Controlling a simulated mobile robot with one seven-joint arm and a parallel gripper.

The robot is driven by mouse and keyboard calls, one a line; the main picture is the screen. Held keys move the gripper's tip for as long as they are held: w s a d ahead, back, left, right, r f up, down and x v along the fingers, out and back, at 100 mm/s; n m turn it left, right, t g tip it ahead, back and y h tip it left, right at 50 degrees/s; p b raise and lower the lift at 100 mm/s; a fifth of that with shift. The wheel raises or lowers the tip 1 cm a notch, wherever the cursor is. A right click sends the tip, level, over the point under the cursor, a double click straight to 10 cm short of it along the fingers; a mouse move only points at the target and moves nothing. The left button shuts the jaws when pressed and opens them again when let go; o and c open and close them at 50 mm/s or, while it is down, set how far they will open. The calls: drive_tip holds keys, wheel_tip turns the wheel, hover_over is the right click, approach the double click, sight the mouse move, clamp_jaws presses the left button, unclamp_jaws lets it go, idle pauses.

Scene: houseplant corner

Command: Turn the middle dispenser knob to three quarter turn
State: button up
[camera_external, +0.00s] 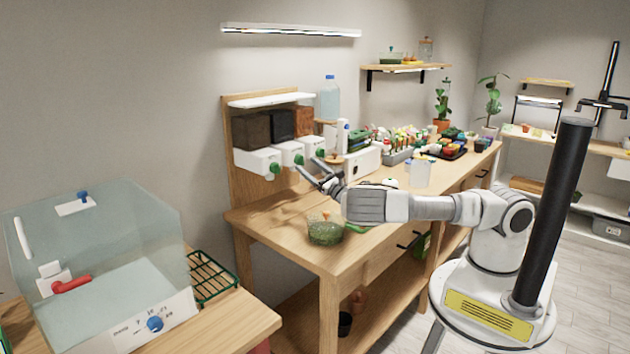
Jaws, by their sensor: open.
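The dispenser is a wooden-backed unit (228,130) at the back left of the workbench, with three dark and brown bins above white housings. Each housing has a green knob on its front. The middle knob (299,160) sits between the left knob (274,168) and the right knob (320,153). My gripper (307,168) is open, with its dark fingers reaching toward the knobs. The fingertips are close to the middle knob and just below and right of it. I cannot tell whether they touch it. The turn angle of the knob is too small to read.
A glass bowl with green contents (325,232) stands on the bench under my arm. A white box (363,162) and many small bottles stand to the right. A clear tank (100,250) with a blue knob is at the front left. The bench's front left surface is mostly clear.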

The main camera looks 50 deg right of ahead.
sight(301, 160)
drive_tip(key=shift+x, duration=1.1)
clamp_jaws()
